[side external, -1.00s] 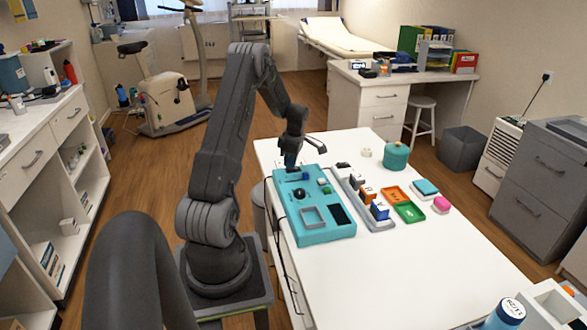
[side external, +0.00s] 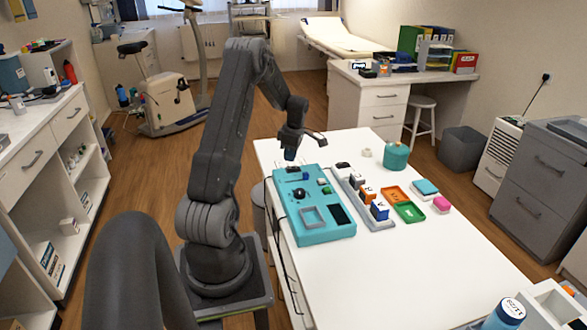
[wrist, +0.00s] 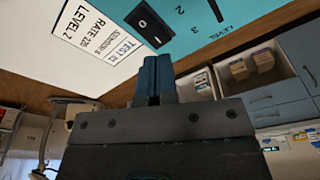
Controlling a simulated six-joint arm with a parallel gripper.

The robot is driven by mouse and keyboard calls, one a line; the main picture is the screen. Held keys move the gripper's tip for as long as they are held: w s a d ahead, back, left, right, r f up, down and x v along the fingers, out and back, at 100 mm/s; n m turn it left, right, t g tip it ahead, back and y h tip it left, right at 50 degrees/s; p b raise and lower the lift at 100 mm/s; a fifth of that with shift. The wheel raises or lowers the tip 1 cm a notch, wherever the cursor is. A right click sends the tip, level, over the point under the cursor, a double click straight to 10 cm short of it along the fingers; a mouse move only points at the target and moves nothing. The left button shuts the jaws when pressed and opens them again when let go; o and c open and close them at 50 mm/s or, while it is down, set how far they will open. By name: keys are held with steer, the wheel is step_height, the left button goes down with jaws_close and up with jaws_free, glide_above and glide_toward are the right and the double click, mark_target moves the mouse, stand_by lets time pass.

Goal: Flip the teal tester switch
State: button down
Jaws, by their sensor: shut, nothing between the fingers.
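The teal tester (side external: 336,230) lies on the white table, with a knob, buttons, a square frame and a dark panel on top. Its black rocker switch (wrist: 149,27) shows close up in the wrist view, set in the teal face just beyond the fingertips. In the side view a small dark patch at the tester's far end, just below the fingers, looks like this switch. My gripper (side external: 290,155) is over that far end, its blue fingers pointing down. In the wrist view the fingers (wrist: 153,62) are together and empty, apparently just short of the switch. Which way the rocker is tipped is unclear.
A grey rack with coloured blocks (side external: 379,210) stands right of the tester. Orange (side external: 395,193) and green trays (side external: 409,212) and a teal round pot (side external: 396,156) are further right. A printed white label (wrist: 97,38) is beside the switch.

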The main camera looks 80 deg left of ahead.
mark_target(292, 169)
steer(key=shift+r, duration=1.95)
steer(key=shift+w+d+r, duration=0.25)
steer(key=w+d+r+m+t, duration=0.1)
steer(key=w+d+r+m, duration=0.1)
steer(key=d+r+m, duration=0.45)
steer(key=w+d+r+m+t+y, duration=0.1)
steer(key=w+d+r+m, duration=0.15)
steer(key=d, duration=0.65)
steer(key=w+d+r+m+t, duration=0.1)
steer(key=w+d+r+m, duration=0.1)
steer(key=d+r+m, duration=0.45)
steer(key=s+d+m+t, duration=0.1)
steer(key=s+d+m, duration=0.3)
steer(key=d, duration=0.4)
steer(key=s+d+r+m+t+h, duration=0.1)
steer(key=s+d+m, duration=0.3)
steer(key=d, duration=0.3)
steer(key=s+d+m+t, duration=0.2)
steer(key=s+d+m, duration=0.2)
steer(key=d+m, duration=0.2)
steer(key=d, duration=0.2)
steer(key=shift+d+r+h, duration=0.15)
steer(key=shift+d+h, duration=0.15)
steer(key=shift+h, duration=0.1)
